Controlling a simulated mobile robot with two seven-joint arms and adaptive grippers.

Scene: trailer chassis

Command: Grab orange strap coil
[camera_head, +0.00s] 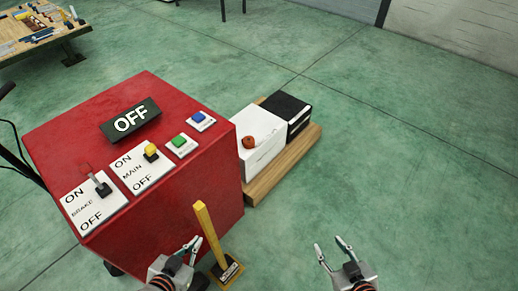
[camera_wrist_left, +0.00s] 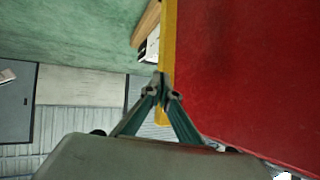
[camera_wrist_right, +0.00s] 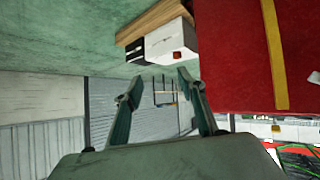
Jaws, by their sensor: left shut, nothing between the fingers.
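The orange strap coil (camera_head: 248,142) is a small orange-red lump on top of a white box (camera_head: 259,139), to the right of the red control cabinet. It also shows in the right wrist view (camera_wrist_right: 177,55) against the white box, beyond the gripper. My right gripper (camera_head: 331,245) is open and empty, low on the right over the floor and well apart from the coil. My left gripper (camera_head: 190,244) is shut and empty at the cabinet's front, beside the yellow lever. In the left wrist view its fingertips (camera_wrist_left: 161,91) meet in front of the lever. I cannot tell whether they touch it.
The red cabinet (camera_head: 90,125) carries switches, buttons and an OFF sign (camera_head: 130,120). The yellow lever (camera_head: 210,232) stands upright near its front. A black box (camera_head: 288,112) shares the wooden base (camera_head: 292,160) with the white box. Green floor (camera_head: 420,150) is clear on the right.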

